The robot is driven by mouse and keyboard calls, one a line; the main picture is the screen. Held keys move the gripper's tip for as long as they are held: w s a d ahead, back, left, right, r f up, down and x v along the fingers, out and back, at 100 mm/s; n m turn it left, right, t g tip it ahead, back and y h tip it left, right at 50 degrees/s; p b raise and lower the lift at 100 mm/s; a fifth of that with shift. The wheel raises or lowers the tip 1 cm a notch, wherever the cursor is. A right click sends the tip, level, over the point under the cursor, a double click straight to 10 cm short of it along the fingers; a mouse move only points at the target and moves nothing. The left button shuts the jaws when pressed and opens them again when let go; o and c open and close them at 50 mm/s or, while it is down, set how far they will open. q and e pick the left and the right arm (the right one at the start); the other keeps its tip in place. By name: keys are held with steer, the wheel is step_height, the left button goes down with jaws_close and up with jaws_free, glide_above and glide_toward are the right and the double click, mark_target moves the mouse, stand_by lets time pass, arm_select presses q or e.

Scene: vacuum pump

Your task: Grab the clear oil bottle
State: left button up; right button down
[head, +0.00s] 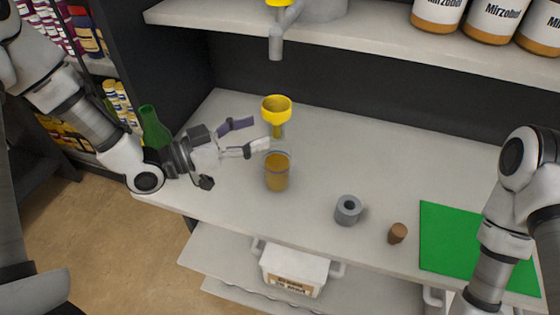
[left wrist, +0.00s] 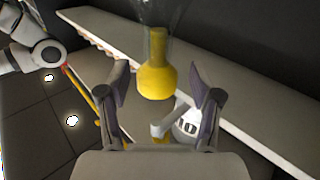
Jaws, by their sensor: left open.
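The clear oil bottle (head: 277,176) stands upright on the grey-white table, with amber oil in its lower part. A yellow funnel (head: 277,110) shows directly above it. In the left wrist view, the funnel (left wrist: 155,78) shows between my fingers, with clear glass (left wrist: 158,18) around its stem. My left gripper (head: 260,135) is open and empty, left of the bottle's upper part and below the funnel's bowl. Its fingers point right and seem apart from the bottle; exact depth is hard to tell. My right arm is at the right; its gripper is out of frame.
A green bottle (head: 153,128) is behind my left wrist. A grey ring (head: 348,211), a brown cork (head: 397,233) and a green mat (head: 450,245) lie to the right. A grey tap (head: 276,42) hangs above, under a shelf with jars (head: 492,20). A white box (head: 293,268) is below.

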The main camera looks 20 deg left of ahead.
mark_target(277, 126)
arm_select(q)
steer(key=p+x, duration=0.2)
steer(key=x, duration=0.3)
steer(key=shift+s+d, duration=0.1)
steer(key=shift+w+d+f, duration=0.1)
steer(key=shift+w+d, duration=0.2)
steer(key=shift+s+a, duration=0.1)
steer(key=shift+a, duration=0.05)
steer(key=shift+c, duration=0.3)
steer(key=c, duration=1.2)
jaws_close()
